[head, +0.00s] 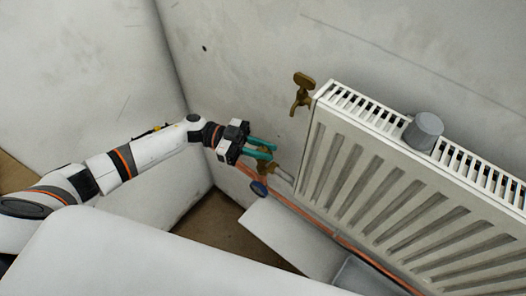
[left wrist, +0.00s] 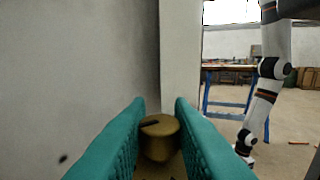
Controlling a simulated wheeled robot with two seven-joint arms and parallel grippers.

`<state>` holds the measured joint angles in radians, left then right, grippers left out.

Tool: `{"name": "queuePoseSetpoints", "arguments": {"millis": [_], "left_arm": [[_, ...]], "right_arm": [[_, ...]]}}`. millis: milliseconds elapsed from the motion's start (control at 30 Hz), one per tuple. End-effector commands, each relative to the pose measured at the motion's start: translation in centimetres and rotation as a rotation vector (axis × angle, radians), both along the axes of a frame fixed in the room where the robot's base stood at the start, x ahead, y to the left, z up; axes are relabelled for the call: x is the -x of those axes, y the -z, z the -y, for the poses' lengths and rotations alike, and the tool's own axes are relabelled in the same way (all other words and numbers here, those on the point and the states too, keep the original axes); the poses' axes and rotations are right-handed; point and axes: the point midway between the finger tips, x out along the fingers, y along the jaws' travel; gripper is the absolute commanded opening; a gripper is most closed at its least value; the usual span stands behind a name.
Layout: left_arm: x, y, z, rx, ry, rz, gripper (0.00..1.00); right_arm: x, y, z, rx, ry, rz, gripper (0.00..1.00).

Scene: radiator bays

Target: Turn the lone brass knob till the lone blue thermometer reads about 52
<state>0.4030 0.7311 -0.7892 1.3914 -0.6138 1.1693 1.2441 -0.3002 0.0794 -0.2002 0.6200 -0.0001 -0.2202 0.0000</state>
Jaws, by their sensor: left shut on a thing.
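The brass knob (head: 264,161) sits on the valve at the radiator's lower left corner. My left gripper (head: 271,151) is shut on it, with the teal fingers on either side of the knob. In the left wrist view the round knob top (left wrist: 160,125), with a dark mark on it, shows between the two fingers. The fingers partly hide the knob in the head view. A dark blue round thermometer (head: 259,188) sits on the copper pipe just below the knob. Its reading is too small to tell.
The white radiator (head: 400,190) fills the right side, with a grey cylinder (head: 423,129) on top. A brass tap (head: 301,93) stands at its upper left corner. A copper pipe (head: 340,240) runs below. In the left wrist view a blue-legged table (left wrist: 228,105) stands far off.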

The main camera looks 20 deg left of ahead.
Motion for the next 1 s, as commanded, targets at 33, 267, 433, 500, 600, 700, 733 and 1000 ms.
{"name": "queuePoseSetpoints", "arguments": {"millis": [33,267,433,500,600,700,733,1000], "left_arm": [[-0.06,0.07,-0.01,0.001,0.008,0.002,0.0],[-0.01,-0.03,0.03,0.001,0.024,0.0,0.0],[-0.01,-0.05,0.04,0.002,0.024,0.0,0.0],[0.0,-0.05,0.05,0.002,0.024,0.0,0.0],[0.0,-0.04,0.05,0.002,0.024,0.0,0.34],[0.0,-0.04,0.05,0.002,0.024,0.0,0.41],[0.0,-0.04,0.05,0.002,0.024,0.0,0.41],[-0.03,0.08,-0.41,0.0,0.023,0.0,0.41]], "right_arm": [[0.01,0.24,0.01,0.0,0.0,0.0,0.36],[0.0,0.32,0.01,0.0,0.0,0.0,0.36],[0.0,0.3,0.01,0.0,0.0,0.0,0.36],[0.0,0.3,0.02,0.0,0.0,0.0,0.36],[0.0,0.3,0.02,0.0,0.0,0.0,0.36],[0.0,0.3,0.02,0.0,0.0,0.0,0.36],[-0.01,0.3,0.02,0.0,0.0,0.0,0.36],[-0.02,0.48,0.03,0.0,0.0,0.0,0.36]]}}
